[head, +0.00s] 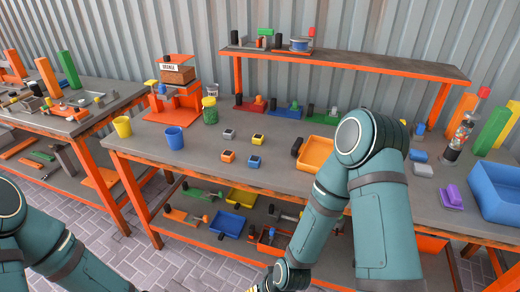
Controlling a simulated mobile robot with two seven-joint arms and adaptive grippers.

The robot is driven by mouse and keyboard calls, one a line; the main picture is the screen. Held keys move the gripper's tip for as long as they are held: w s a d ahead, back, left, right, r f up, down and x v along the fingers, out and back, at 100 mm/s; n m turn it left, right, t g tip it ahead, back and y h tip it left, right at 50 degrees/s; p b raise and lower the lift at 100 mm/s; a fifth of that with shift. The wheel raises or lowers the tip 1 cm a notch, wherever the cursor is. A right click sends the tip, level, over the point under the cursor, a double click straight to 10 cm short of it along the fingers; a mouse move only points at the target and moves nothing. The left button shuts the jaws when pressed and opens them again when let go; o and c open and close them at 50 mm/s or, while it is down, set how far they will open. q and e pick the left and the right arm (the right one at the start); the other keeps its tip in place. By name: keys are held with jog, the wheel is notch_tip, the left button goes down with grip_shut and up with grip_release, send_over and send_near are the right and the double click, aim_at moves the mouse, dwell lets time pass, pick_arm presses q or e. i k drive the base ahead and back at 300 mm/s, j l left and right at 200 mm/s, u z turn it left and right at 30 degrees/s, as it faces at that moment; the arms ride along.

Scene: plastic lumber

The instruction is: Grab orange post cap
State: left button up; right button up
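A small orange block-like piece (228,156), which looks like the orange post cap, lies on the middle of the grey workbench. A grey piece (229,134), a yellow-topped piece (258,139) and a blue piece (254,162) of similar shape lie close to it, all apart. My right arm crosses in front of the bench's right half, its lower end reaching the bottom edge of the head view. My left arm shows at the lower left.
A blue cup (174,138) and a yellow cup (122,127) stand to the left. An orange tray (316,153) is partly behind my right arm. A raised shelf (350,64) spans the back; a blue bin (497,190) sits at right. A lower shelf holds trays.

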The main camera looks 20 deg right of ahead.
aim_at(229, 157)
jog(key=i+j+z, duration=0.15)
jog(key=z, duration=0.25)
jog(key=i+j+z, duration=0.1)
jog(key=j+z, duration=0.35)
jog(key=z, duration=0.3)
jog(key=i+j+z, duration=0.1)
jog(key=j+z, duration=0.65)
jog(key=j, duration=0.15)
